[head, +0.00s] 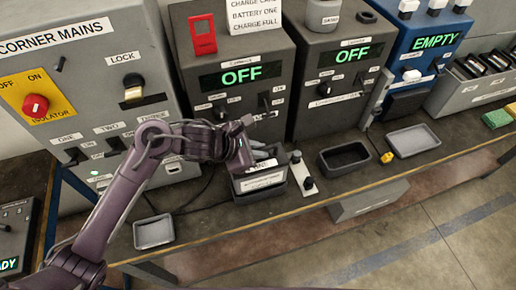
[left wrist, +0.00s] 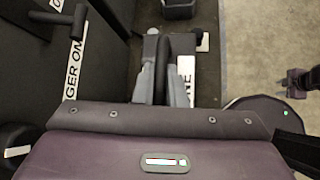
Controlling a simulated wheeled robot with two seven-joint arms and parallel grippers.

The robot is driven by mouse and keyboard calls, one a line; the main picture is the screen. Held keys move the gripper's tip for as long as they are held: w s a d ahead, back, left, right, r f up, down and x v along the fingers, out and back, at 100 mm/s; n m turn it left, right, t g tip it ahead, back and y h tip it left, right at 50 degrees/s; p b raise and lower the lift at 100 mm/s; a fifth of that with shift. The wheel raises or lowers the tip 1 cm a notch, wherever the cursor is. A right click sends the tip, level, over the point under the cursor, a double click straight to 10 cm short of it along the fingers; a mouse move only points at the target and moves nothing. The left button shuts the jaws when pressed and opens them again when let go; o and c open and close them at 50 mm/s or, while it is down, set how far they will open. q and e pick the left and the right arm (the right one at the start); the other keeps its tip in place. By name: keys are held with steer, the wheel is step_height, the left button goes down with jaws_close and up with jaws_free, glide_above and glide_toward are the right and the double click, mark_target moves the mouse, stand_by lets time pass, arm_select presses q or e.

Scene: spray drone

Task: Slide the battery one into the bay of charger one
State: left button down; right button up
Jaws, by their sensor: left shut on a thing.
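Charger one (head: 216,72) is the dark grey box with a green OFF display, left of a similar box; part of its label shows in the left wrist view (left wrist: 75,75). Battery one (head: 263,181), a grey block with a white label, is upright at the front of charger one, low over a dark tray-like base (head: 262,197). My left gripper (head: 254,148) is above it; the left wrist view shows its grey fingers (left wrist: 163,85) shut on the dark bar handle. The bay is hidden behind battery and gripper. I cannot tell whether the battery touches the base.
A second OFF charger (head: 338,62) and a blue EMPTY charger (head: 425,50) stand to the right. A black tray (head: 345,168), grey trays and a small switch strip (head: 302,178) lie along the bench front. The mains panel (head: 75,70) stands left.

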mark_target(258, 163)
arm_select(q)
steer(key=shift+w+d+r+b, duration=0.1)
steer(key=shift+r+b, duration=0.2)
steer(key=shift+b, duration=0.1)
stand_by(0.3)
steer(key=shift+f+b, duration=1.1)
steer(key=shift+b, duration=0.2)
steer(key=shift+f+b, duration=2)
steer(key=shift+b, duration=0.5)
stand_by(0.3)
steer(key=c, duration=1.4)
jaws_free()
steer(key=shift+s, duration=0.2)
steer(key=shift+f, duration=0.35)
steer(key=b+v, duration=0.1)
steer(key=v, duration=0.6)
steer(key=shift+r, duration=0.25)
steer(key=shift+s+a+r, duration=0.15)
steer(key=shift+a+r, duration=0.15)
